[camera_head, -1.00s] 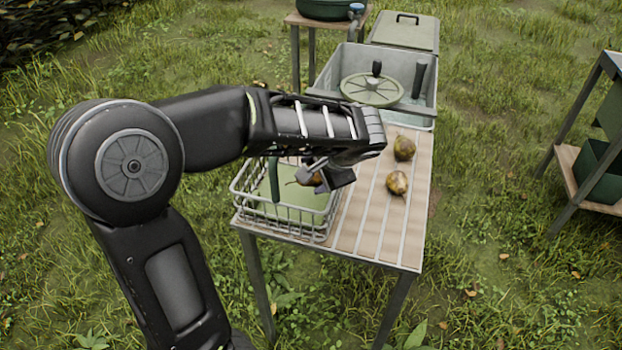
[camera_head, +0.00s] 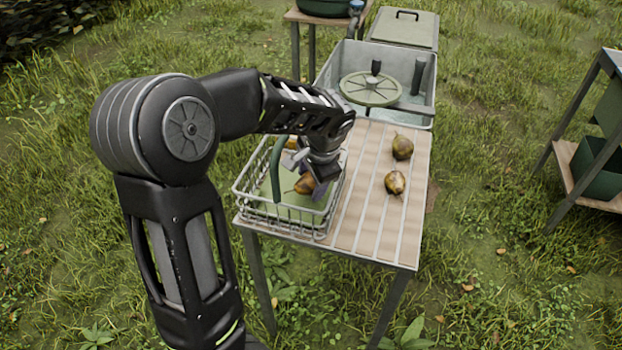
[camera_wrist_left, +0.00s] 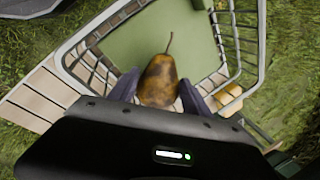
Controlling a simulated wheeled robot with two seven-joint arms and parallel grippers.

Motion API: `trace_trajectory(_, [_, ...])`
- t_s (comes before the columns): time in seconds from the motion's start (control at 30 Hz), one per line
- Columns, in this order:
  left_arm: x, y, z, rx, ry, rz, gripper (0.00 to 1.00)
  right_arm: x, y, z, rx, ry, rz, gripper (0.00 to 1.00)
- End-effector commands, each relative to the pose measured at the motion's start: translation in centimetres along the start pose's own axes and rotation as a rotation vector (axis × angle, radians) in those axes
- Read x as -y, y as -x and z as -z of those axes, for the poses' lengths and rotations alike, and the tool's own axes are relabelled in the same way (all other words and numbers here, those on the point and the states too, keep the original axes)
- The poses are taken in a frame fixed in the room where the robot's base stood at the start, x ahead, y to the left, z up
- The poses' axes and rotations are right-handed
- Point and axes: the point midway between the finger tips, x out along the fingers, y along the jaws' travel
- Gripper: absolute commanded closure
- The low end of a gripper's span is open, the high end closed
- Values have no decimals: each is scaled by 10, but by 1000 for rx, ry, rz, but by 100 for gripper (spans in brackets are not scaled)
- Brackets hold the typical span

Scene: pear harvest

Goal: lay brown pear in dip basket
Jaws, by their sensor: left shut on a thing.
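The brown pear (camera_head: 304,185) is between the fingers of my left gripper (camera_head: 312,178), which is shut on it. In the left wrist view the pear (camera_wrist_left: 158,78) sits between the two dark fingers, stem pointing away from the wrist. The wire dip basket (camera_head: 268,213) with a green bottom stands at the table's left side. The pear is over the basket's inside, low down; I cannot tell whether it touches the bottom. My right gripper is not in view.
Two pears (camera_head: 402,147) (camera_head: 395,183) lie on the slatted table (camera_head: 365,222) right of the basket. A grey basin (camera_head: 424,90) with a green round lid (camera_head: 370,89) stands behind. A dark green upright handle (camera_head: 276,172) rises at the basket.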

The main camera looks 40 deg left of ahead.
Motion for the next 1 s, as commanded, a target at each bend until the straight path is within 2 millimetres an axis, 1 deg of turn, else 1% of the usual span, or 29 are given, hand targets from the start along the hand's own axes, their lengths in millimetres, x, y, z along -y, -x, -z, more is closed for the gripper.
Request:
trace_trajectory(0.3, [-3,-10,0,-1,0,1,91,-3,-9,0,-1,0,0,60])
trace_trajectory(0.47, [-3,-11,0,-1,0,1,91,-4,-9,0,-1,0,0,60])
trace_trajectory(0.5, [-4,-11,0,0,0,1,42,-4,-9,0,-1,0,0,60])
trace_trajectory(0.7, [-4,-11,0,0,0,1,25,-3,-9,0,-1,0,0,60])
trace_trajectory(0.77, [-4,-11,0,0,0,1,22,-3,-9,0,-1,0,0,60])
trace_trajectory(1.0, [-3,-10,0,0,0,1,22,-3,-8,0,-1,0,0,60])
